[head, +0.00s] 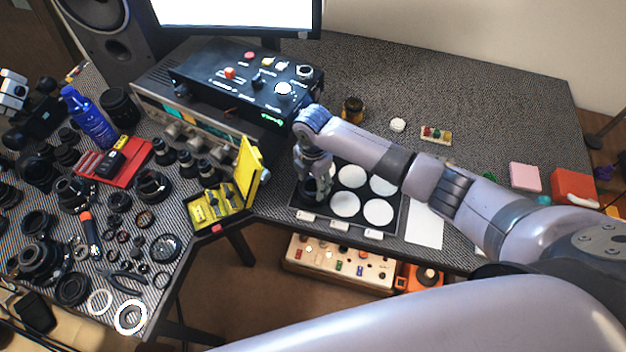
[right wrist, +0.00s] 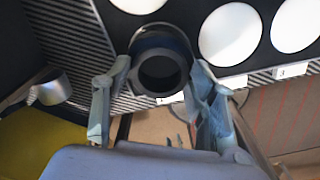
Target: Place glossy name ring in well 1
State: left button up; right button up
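A dark ring (right wrist: 146,42), which fits the name ring, sits between the two fingers of my right gripper (right wrist: 160,82) in the right wrist view. The fingers touch its opposite sides. In the head view my right gripper (head: 312,182) is over the left end of the black tray (head: 300,207), with the dark ring (head: 309,188) below it. The tray has several white round wells (head: 345,204). The well under the ring is hidden, and I cannot tell whether the ring touches the tray. My left gripper is out of view.
A yellow open case (head: 247,172) stands just left of the tray. A black control box (head: 245,80) is behind it. Many lens parts and two white rings (head: 130,317) crowd the left table. The grey table behind the tray is mostly clear.

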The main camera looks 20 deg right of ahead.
jog(key=o, duration=0.3)
jog(key=shift+r, duration=0.1)
jog(key=shift+r, duration=0.25)
notch_tip(320, 180, up, 12)
jog(key=b, duration=0.1)
jog(key=shift+f, duration=0.15)
